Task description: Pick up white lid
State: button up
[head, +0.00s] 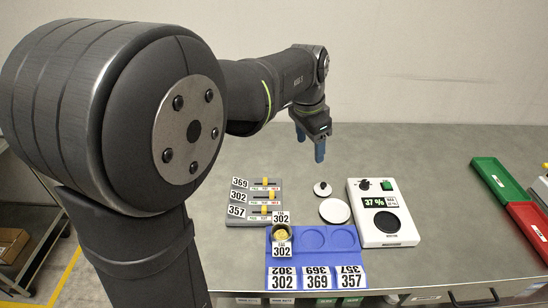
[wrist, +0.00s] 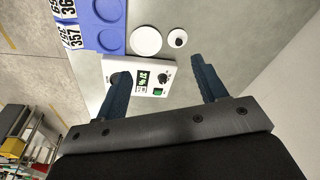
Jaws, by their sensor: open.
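A small white lid (head: 322,189) with a dark knob lies on the grey table, just behind a larger plain white disc (head: 334,211). In the wrist view the lid (wrist: 177,38) is ahead of the fingers, right of the disc (wrist: 146,41). Nothing covers it. My gripper (head: 310,147) is open and empty, pointing down in the air behind the lid in the head view. Its two blue fingers also show wide apart in the wrist view (wrist: 159,70).
A white device (head: 383,235) reading 37 % stands right of the lid. A blue tray (head: 335,261) in front holds a cup (head: 281,233) marked 302 with yellow contents. A grey slider panel (head: 236,217) stands left. Green (head: 500,182) and red (head: 528,222) bins lie far right.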

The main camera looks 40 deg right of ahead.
jog(key=d+f+n+h, duration=0.1)
jog(key=d+f+n, duration=0.3)
jog(key=d+f, duration=0.25)
send_over(323, 185)
jog(key=a, duration=0.2)
jog(key=a+x, duration=0.1)
jog(key=x, duration=0.6)
jog(key=a+x, duration=0.1)
jog(key=x, duration=0.3)
jog(key=shift+s+a+f, duration=0.1)
jog(key=shift+a+f, duration=0.15)
jog(key=shift+f, duration=0.4)
jog(key=shift+d+x, duration=0.1)
jog(key=shift+x, duration=1.35)
jog(key=shift+d+x, duration=0.15)
jog(key=shift+x, duration=1.25)
jog(key=shift+c, duration=0.5)
jog(key=c, duration=0.6)
